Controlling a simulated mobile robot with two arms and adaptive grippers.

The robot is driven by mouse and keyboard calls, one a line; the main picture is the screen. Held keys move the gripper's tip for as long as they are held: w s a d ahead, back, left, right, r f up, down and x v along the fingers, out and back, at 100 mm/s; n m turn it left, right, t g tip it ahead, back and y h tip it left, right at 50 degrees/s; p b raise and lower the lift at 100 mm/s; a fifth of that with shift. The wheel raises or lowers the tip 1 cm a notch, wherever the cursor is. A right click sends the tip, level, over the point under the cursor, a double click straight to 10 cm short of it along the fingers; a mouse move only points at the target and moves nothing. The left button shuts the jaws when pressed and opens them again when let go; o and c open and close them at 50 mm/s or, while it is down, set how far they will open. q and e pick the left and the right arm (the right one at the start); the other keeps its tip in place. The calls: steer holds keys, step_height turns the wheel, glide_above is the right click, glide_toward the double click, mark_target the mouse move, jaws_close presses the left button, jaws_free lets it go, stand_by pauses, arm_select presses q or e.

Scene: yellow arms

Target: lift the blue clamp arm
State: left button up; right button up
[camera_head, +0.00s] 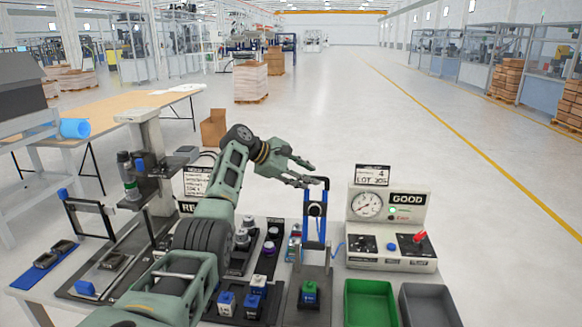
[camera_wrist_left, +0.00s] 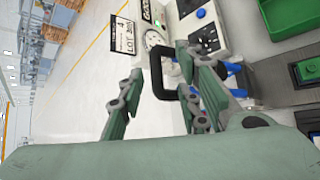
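The blue clamp arm (camera_head: 305,233) stands upright on its dark fixture base, with a black bar and uprights at its top. My left gripper (camera_head: 309,175) is open at the clamp's top, its fingertips close to the black bar. In the left wrist view, the black frame of the clamp (camera_wrist_left: 157,78) shows between the two spread fingers of the gripper (camera_wrist_left: 162,62). Whether a finger touches the bar I cannot tell. Part of the clamp is hidden behind a finger there. My right gripper is in neither view.
A gauge box (camera_head: 390,262) marked GOOD stands right of the clamp. Green (camera_head: 369,283) and grey (camera_head: 428,290) bins lie in front of it. A green block (camera_head: 309,292) sits on the fixture base. Small parts stand left of it. Another black-framed clamp (camera_head: 90,206) is at far left.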

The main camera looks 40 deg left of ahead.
arm_select(q)
steer(key=v, duration=0.7)
steer(key=shift+s, duration=0.15)
